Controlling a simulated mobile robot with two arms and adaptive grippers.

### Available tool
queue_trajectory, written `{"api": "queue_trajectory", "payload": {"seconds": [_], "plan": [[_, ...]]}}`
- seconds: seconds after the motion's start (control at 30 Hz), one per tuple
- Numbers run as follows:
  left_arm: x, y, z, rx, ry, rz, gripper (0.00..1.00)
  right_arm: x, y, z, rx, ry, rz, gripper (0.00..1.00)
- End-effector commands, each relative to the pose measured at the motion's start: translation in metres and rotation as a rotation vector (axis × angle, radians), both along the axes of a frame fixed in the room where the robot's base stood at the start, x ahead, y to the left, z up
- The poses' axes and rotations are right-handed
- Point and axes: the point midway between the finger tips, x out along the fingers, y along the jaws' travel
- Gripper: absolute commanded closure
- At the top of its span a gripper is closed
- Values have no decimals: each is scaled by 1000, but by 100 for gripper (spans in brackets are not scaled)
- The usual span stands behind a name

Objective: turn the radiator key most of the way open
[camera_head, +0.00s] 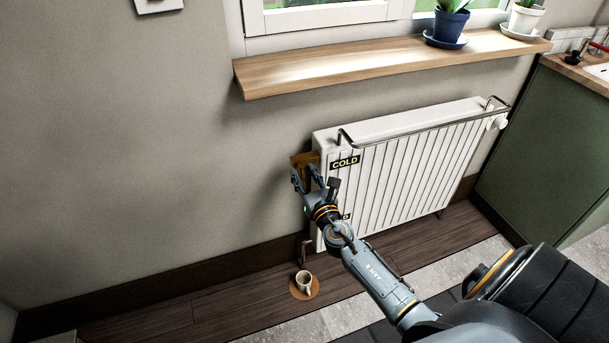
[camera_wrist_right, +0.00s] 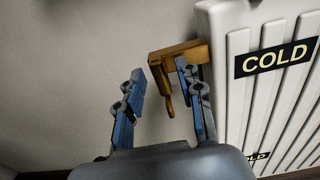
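The brass radiator key (camera_wrist_right: 168,100) sits at the left end of the white radiator (camera_head: 420,165), on a brass fitting (camera_wrist_right: 178,56). In the right wrist view its narrow stem hangs down between the finger lines of my right gripper (camera_wrist_right: 160,76). The fingers are apart and do not visibly press on it; exact depth is hard to judge. In the head view my right gripper (camera_head: 305,178) is just in front of the fitting (camera_head: 301,159) and hides most of the key. My left gripper is not in view.
A black COLD label (camera_head: 345,162) is on the radiator, with another partly hidden lower down. A metal rail (camera_head: 420,128) runs along its top front. A wooden sill (camera_head: 380,62) juts out above. Left wall is clear.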

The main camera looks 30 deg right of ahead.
Motion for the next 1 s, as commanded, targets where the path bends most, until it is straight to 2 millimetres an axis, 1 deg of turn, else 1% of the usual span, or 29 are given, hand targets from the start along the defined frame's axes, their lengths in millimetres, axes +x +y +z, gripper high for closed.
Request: {"api": "queue_trajectory", "payload": {"seconds": [0.03,0.07,0.1,0.17,0.2,0.23,0.47,0.67,0.77,0.83,1.0], "plan": [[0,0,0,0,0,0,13,0,0,0,0,0,0,63],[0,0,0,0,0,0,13,0,0,0,0,0,0,67],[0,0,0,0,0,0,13,0,0,0,0,0,0,75],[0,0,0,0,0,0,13,0,0,0,0,0,0,88],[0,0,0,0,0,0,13,0,0,0,0,0,0,96],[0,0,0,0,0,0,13,0,0,0,0,0,0,100],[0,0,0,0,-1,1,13,0,0,0,4,-1,0,100],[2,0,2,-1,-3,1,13,0,0,-1,46,-11,0,100],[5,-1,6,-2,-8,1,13,-1,0,-1,92,-22,0,100],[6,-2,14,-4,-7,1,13,-1,-1,-1,136,-33,0,100],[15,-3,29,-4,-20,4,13,-1,-1,-2,273,-67,0,100]]}}
